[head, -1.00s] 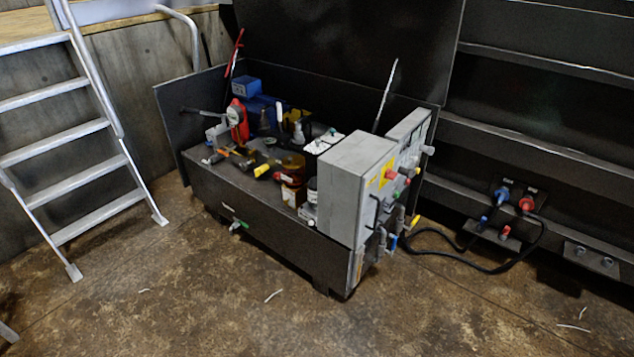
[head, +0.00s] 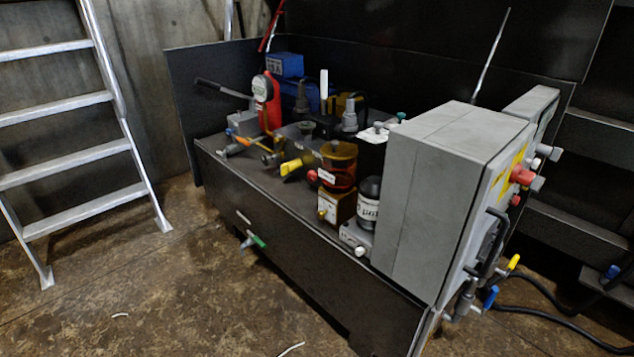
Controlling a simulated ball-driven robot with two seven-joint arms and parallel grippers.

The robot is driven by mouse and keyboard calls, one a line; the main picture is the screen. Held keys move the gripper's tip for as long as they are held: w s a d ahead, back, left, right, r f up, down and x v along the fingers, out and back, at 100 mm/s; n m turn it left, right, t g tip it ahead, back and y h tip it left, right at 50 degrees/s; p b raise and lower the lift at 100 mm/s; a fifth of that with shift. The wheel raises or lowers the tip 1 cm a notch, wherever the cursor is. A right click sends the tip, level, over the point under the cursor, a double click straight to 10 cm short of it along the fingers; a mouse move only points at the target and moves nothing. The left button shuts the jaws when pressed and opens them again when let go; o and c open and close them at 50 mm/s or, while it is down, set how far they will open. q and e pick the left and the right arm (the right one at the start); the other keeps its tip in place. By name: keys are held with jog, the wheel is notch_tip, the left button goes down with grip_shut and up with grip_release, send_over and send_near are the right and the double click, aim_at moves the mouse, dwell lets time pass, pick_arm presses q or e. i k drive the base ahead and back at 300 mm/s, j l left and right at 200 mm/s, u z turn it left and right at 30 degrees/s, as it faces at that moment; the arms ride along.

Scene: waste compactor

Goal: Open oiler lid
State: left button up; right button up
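An amber, see-through cylinder (head: 337,168), which looks like the oiler, stands upright on the dark bench-like unit (head: 300,262). Its top looks flat and covered, with a small knob-like part; the lid detail is too small to tell. Below it is a brownish block (head: 332,206) with a pale label and a small yellow part. Neither of my grippers is in the head view.
A large grey box (head: 435,195) stands at the unit's right end. A black bottle with a white label (head: 369,203) stands between it and the amber cylinder. A yellow handle (head: 291,167) sticks out left of the cylinder. A ladder (head: 85,145) is at left; floor in front is mostly clear.

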aim_at(335, 149)
jog(key=i+j+u, duration=0.55)
jog(key=i, duration=0.5)
jog(key=i+j+u, duration=0.3)
jog(key=i, duration=0.2)
jog(key=i+u, duration=0.3)
jog(key=i, duration=0.25)
jog(key=i+l+u, duration=0.1)
jog(key=i+u, duration=0.3)
jog(key=i+l+u, duration=0.5)
jog(key=u, duration=0.3)
jog(key=i+l+u, duration=0.25)
jog(key=u, duration=0.15)
jog(key=i+l+u, duration=0.15)
jog(key=u, duration=0.25)
jog(key=i+l+u, duration=0.1)
jog(key=l+u, duration=0.3)
jog(key=i+l+u, duration=0.1)
jog(key=l+u, duration=0.15)
jog(key=u, duration=0.15)
jog(key=l+u, duration=0.65)
jog(key=u, duration=1.4)
